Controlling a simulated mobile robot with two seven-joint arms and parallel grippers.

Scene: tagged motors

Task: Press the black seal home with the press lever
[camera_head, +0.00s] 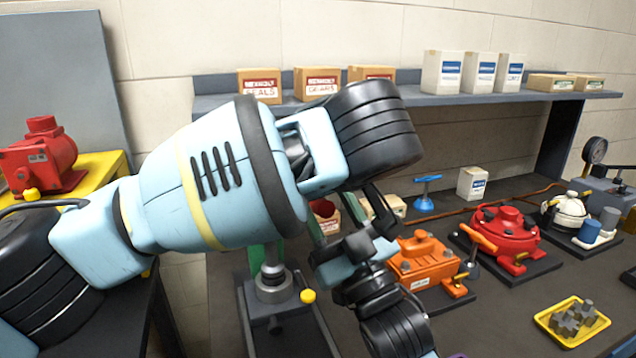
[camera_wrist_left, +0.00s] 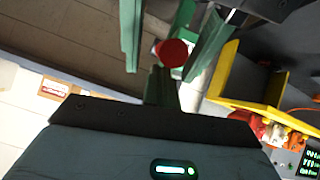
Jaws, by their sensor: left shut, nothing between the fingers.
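The press (camera_head: 272,292) stands below my left arm in the head view, with a grey post, a dark base and a yellow knob (camera_head: 308,296). Its upper part is hidden behind the arm. In the left wrist view my left gripper (camera_wrist_left: 163,72) is shut and empty, pointing at a red round knob (camera_wrist_left: 172,52) between green frame bars (camera_wrist_left: 131,35). The fingertips look close to the knob; I cannot tell whether they touch it. The black seal cannot be made out in either view.
On the bench right of the press are an orange motor (camera_head: 425,262), a red motor (camera_head: 505,235), a white motor (camera_head: 567,215) and a yellow tray (camera_head: 540,318) of grey parts. Another red motor (camera_head: 38,160) is at the far left. Boxes line the shelf (camera_head: 440,101).

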